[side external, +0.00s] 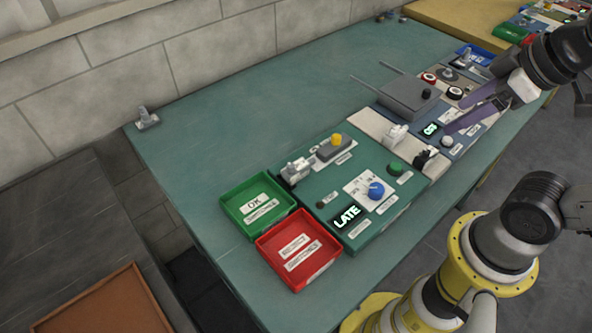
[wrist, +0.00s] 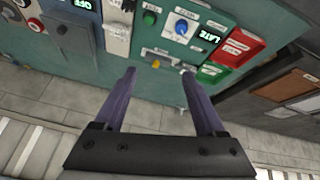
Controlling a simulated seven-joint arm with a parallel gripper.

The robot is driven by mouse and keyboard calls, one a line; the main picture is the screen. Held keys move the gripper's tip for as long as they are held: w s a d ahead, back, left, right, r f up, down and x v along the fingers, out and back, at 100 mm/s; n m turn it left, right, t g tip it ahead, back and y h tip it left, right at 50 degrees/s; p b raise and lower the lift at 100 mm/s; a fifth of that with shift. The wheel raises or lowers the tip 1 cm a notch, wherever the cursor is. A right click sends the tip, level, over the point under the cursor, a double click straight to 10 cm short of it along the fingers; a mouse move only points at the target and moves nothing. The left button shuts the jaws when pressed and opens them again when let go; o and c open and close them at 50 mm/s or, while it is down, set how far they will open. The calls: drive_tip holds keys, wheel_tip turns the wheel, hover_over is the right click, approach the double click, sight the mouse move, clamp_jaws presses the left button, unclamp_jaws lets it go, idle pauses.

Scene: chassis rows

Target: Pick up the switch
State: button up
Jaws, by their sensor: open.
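Several switch-like parts show, and I cannot tell which one is the task's switch. A white block-like switch (side external: 396,134) and a black-and-white one (side external: 426,157) stand on a pale strip between two panels. A grey lever-like part (side external: 296,170) sits at the left of the green panel, beside a grey block with a yellow knob (side external: 335,140). The yellow knob also shows in the wrist view (wrist: 156,64). My gripper (side external: 450,117) is open and empty above the grey panel. In the wrist view its two purple fingers (wrist: 158,72) stand wide apart with nothing between them.
The green panel (side external: 325,190) has a blue dial (side external: 376,190), a green button and a lit LATE display. A green tray (side external: 225,205) and a red tray (side external: 320,270) stand left of it. A grey box (side external: 405,95) with rods stands behind.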

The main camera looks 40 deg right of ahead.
drive_tip(key=w+r+n, duration=0.3)
drive_tip(key=w, duration=0.1)
drive_tip(key=n+g, duration=0.6)
drive_tip(key=n, duration=0.6)
hover_over(295, 167)
drive_tip(key=w, duration=0.1)
drive_tip(key=f, duration=1.3)
drive_tip(key=d+f, duration=0.1)
drive_tip(key=f, duration=0.6)
drive_tip(key=shift+w, duration=0.2)
drive_tip(key=shift+s+a+f, duration=0.1)
drive_tip(key=shift+f, duration=1.55)
drive_tip(key=shift+s+f, duration=0.1)
drive_tip(key=shift+f, duration=1.5)
drive_tip(key=shift+c, duration=0.3)
